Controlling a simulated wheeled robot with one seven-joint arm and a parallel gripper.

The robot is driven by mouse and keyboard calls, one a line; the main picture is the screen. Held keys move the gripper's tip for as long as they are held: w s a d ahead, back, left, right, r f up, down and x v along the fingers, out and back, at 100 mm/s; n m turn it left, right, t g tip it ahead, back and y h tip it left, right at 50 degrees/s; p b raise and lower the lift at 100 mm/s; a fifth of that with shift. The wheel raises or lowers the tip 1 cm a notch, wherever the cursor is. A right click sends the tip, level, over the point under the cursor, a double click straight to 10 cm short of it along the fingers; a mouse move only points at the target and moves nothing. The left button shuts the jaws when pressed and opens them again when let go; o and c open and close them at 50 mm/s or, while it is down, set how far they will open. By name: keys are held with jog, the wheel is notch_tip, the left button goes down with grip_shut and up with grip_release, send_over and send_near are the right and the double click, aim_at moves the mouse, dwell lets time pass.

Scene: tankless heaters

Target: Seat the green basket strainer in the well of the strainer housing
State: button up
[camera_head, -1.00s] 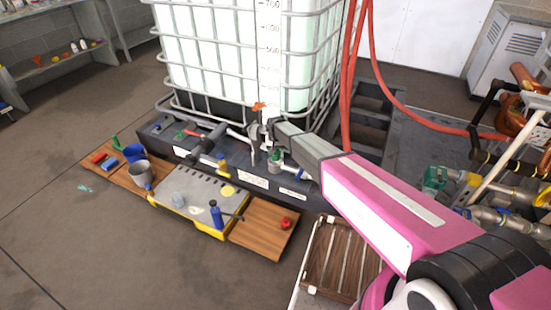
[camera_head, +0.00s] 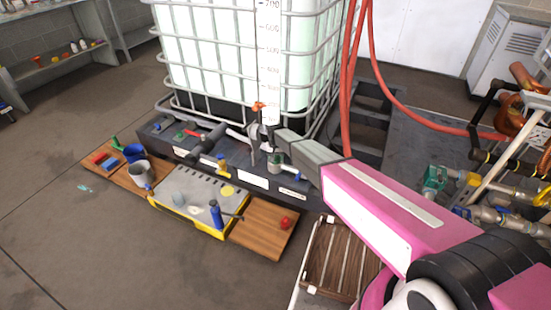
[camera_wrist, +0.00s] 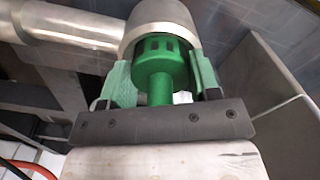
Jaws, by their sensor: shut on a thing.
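The green basket strainer (camera_wrist: 160,68) shows in the wrist view, with a slotted rim and a narrower green stem toward my gripper. My gripper (camera_wrist: 161,80) is shut on it, one finger on each side. The slotted end is at the mouth of the grey strainer housing (camera_wrist: 158,12) and looks partly inside its rim. How deep it sits cannot be told. In the head view my gripper (camera_head: 272,131) is small, in front of the caged tank, and the strainer cannot be made out there.
A grey pipe (camera_wrist: 75,28) runs left from the housing. A flat metal plate (camera_wrist: 275,85) stands close on the right. In the head view a valve with a blue handle (camera_head: 297,172) is near my gripper. The tank cage (camera_head: 215,85) rises behind. A wooden board (camera_head: 262,228) lies in front.

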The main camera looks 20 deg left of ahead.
jog(key=shift+f, duration=0.45)
jog(key=o, duration=0.9)
jog(key=shift+f, duration=0.2)
jog(key=shift+a, duration=0.3)
jog(key=shift+c, duration=0.4)
jog(key=shift+o, duration=0.5)
jog(key=r, duration=1.3)
jog(key=shift+d+r, duration=0.25)
jog(key=shift+r, duration=0.15)
jog(key=shift+d, duration=0.1)
